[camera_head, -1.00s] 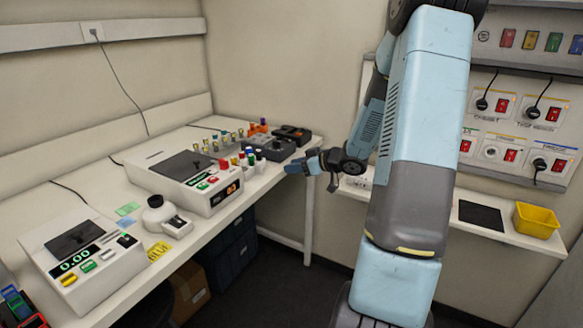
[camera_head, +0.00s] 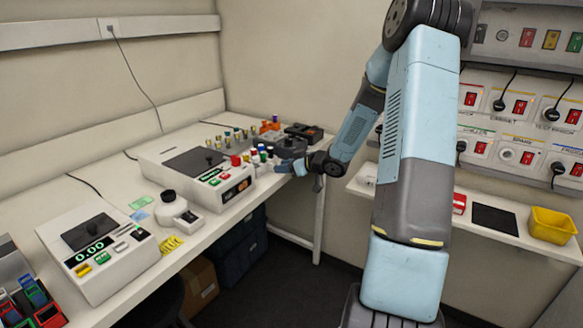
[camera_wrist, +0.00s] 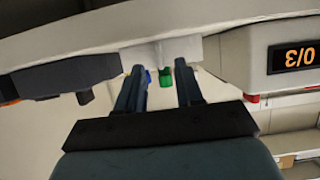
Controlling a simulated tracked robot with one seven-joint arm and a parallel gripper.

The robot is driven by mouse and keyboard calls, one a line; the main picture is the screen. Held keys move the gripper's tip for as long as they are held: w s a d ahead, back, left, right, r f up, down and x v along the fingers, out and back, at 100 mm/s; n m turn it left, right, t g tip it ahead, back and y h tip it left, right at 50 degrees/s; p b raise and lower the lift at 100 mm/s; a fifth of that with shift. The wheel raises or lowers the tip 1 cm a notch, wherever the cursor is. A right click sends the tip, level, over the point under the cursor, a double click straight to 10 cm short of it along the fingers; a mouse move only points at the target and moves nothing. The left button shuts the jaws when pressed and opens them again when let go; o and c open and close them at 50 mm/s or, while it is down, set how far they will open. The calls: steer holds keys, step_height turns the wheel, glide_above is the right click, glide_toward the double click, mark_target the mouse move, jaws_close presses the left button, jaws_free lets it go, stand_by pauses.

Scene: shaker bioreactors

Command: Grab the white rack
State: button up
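The white rack (camera_head: 257,164) stands near the front edge of the bench in the head view, holding tubes with coloured caps. My gripper (camera_head: 283,167) is just to its right at bench height, fingers towards it. In the wrist view, which looks upside down, the white rack (camera_wrist: 162,52) is a pale block just beyond the fingertips. A green cap (camera_wrist: 165,77) and part of a blue one show between the fingers. My gripper (camera_wrist: 160,72) is open, its two dark fingers apart. I cannot tell whether the tips touch the rack.
A white instrument (camera_head: 235,185) with a display stands left of the rack. Dark devices (camera_head: 303,133) and several small vials (camera_head: 226,136) are behind it. A yellow bin (camera_head: 552,225) sits on the right shelf.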

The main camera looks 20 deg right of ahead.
mark_target(276, 175)
steer(key=shift+x, duration=2.1)
jaws_close()
